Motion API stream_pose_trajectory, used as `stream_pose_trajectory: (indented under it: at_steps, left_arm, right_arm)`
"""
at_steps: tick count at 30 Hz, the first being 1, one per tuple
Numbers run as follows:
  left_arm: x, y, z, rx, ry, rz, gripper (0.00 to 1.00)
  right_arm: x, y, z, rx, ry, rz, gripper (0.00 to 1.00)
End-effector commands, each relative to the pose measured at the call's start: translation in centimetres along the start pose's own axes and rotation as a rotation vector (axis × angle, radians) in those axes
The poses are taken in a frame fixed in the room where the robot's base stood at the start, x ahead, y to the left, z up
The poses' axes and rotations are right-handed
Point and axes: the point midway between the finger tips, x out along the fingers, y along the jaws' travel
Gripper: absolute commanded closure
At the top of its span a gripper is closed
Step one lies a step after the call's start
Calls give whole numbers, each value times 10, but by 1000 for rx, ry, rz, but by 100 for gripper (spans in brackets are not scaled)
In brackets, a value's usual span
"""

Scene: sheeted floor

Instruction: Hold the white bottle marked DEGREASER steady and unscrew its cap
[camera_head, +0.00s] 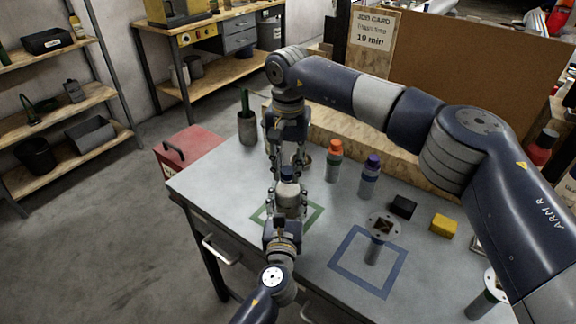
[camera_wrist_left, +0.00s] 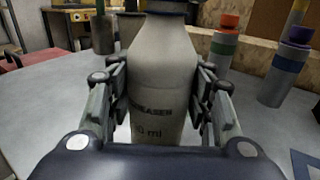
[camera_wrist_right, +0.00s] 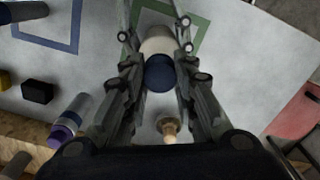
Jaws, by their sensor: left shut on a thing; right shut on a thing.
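The white bottle (camera_head: 290,197) stands upright on the grey table by the green square outline (camera_head: 312,217). Its label, partly hidden, ends in "EASER" on the bottle body (camera_wrist_left: 158,75) in the left wrist view. My left gripper (camera_head: 287,212) is shut around the body from the near side. The dark blue cap (camera_head: 287,173) sits on top of the bottle. My right gripper (camera_head: 287,160) points down from above and is shut on the cap, which shows between its fingers in the right wrist view (camera_wrist_right: 160,74).
An orange-capped bottle (camera_head: 334,164) and a purple-capped bottle (camera_head: 369,179) stand to the right. A black block (camera_head: 403,206) and a yellow block (camera_head: 443,225) lie further right. A grey cup (camera_head: 247,128) stands at the back left. The blue square outline (camera_head: 345,273) lies front right.

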Motion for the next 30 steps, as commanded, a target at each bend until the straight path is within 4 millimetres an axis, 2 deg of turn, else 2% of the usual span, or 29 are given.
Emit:
stream_pose_trajectory:
  at_steps: [8,30]
  left_arm:
    - [0,0,-1,0,1,0,100]
    - [0,0,-1,0,2,0,100]
  right_arm:
    - [-1,0,0,1,1,0,100]
    - [-22,0,0,1,0,0,100]
